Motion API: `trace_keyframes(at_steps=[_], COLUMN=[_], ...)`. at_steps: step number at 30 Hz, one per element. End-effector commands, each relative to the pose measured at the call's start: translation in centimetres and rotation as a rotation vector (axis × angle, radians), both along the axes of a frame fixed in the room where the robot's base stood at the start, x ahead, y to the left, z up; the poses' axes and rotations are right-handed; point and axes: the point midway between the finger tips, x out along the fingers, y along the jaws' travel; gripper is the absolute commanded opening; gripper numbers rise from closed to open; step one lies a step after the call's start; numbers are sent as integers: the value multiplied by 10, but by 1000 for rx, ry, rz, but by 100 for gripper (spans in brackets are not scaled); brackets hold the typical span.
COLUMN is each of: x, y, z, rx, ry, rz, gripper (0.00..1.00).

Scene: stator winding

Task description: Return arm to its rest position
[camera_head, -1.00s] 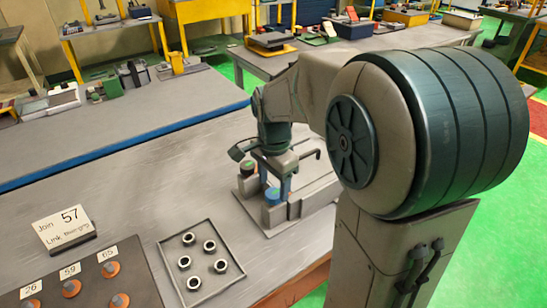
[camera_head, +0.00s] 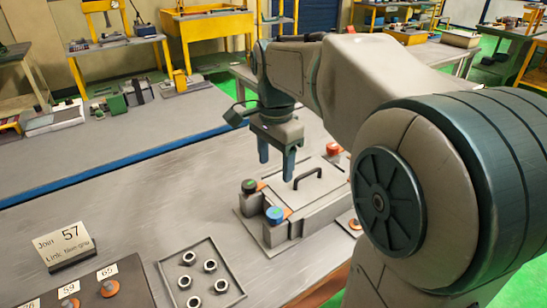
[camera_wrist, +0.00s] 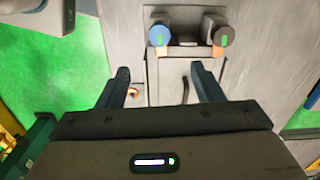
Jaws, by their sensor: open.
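My gripper (camera_head: 275,158) is open and empty, fingers pointing down, raised above the grey fixture on the table in the head view. In the wrist view my gripper (camera_wrist: 162,85) shows two dark fingers spread apart, with nothing between them. The grey fixture (camera_head: 312,193) has a lid with a black handle (camera_head: 307,178). Its posts carry a blue cap (camera_head: 274,214), a green-topped cap (camera_head: 249,185) and a red cap (camera_head: 333,148). The blue cap (camera_wrist: 159,36) and the green-marked cap (camera_wrist: 223,36) also show in the wrist view.
A tray (camera_head: 235,277) with several metal nuts lies left of the fixture. A sign reading 57 (camera_head: 62,247) and a board with orange knobs (camera_head: 95,290) are at the lower left. The table's middle left is clear. Benches with equipment stand behind.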

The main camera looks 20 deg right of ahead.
Motion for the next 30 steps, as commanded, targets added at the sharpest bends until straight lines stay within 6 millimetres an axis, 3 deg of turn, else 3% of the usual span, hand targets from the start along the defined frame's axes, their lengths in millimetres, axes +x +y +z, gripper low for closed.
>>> trace_keyframes(at_steps=[5, 15, 21, 30], x=[-10, -89, -125, -138], y=[0, 2, 2, 3], z=[-4, -54, -84, -98], rx=[-1, -59, -120, -152], ry=[-14, -148, -202, -220], rz=[69, 712, 1022, 1154], gripper=[61, 61, 61, 61])
